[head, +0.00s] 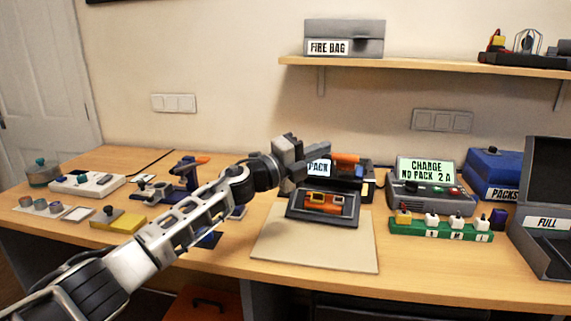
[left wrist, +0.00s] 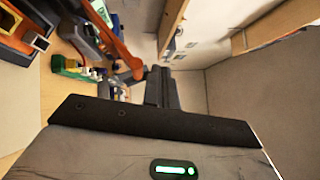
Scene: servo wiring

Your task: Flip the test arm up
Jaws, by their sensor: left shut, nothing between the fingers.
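An orange bar (head: 347,158), which looks like the test arm, is at the dark station labelled PACK (head: 318,167), behind the black tray. My left gripper (head: 322,150) is shut and empty, just left of the bar and partly in front of the station. In the left wrist view the orange bar (left wrist: 122,52) slants beside the shut fingers (left wrist: 160,86); I cannot tell whether they touch. The bar's hinge is not clear. The black tray (head: 298,214) holds an orange device (head: 327,202). My right gripper is not in view.
A pale mat (head: 280,247) lies in front of the tray, mostly clear. The charger (head: 432,180) reads CHANGE NO PACK 2 A, with a green rack (head: 440,231) before it. A blue PACKS box (head: 490,168) and a FULL bin (head: 548,240) stand at right. A shelf (head: 430,66) hangs above.

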